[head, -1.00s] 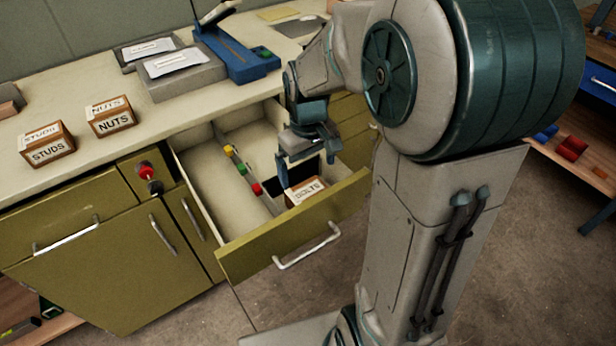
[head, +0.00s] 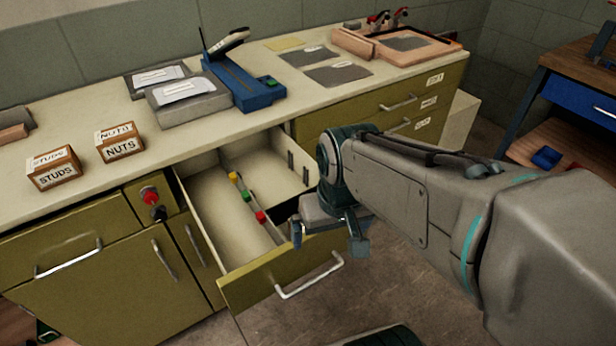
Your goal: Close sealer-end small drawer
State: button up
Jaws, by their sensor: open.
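One olive drawer (head: 250,287) stands pulled out from the bench, with a silver bar handle (head: 310,278) on its front. No label marks it as the sealer-end one. Inside, a divider carries a yellow, a green and a red piece (head: 246,197); the left part looks empty. My gripper (head: 328,238) is open, fingers apart, in front of the drawer's right part in the picture. It hides that part of the drawer, and the bolts box is out of sight. Whether it touches the drawer front, I cannot tell.
The benchtop (head: 100,185) holds a studs box (head: 54,168), a nuts box (head: 119,143), grey cases (head: 187,101) and a blue device (head: 240,83). Closed labelled drawers (head: 405,112) lie to the right. A red knob (head: 150,196) juts out left of the open drawer.

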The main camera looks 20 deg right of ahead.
aim_at(228, 190)
jog(key=z, duration=2.25)
jog(key=k, duration=1.2)
jog(key=u, duration=1.6)
jog(key=i, duration=0.5)
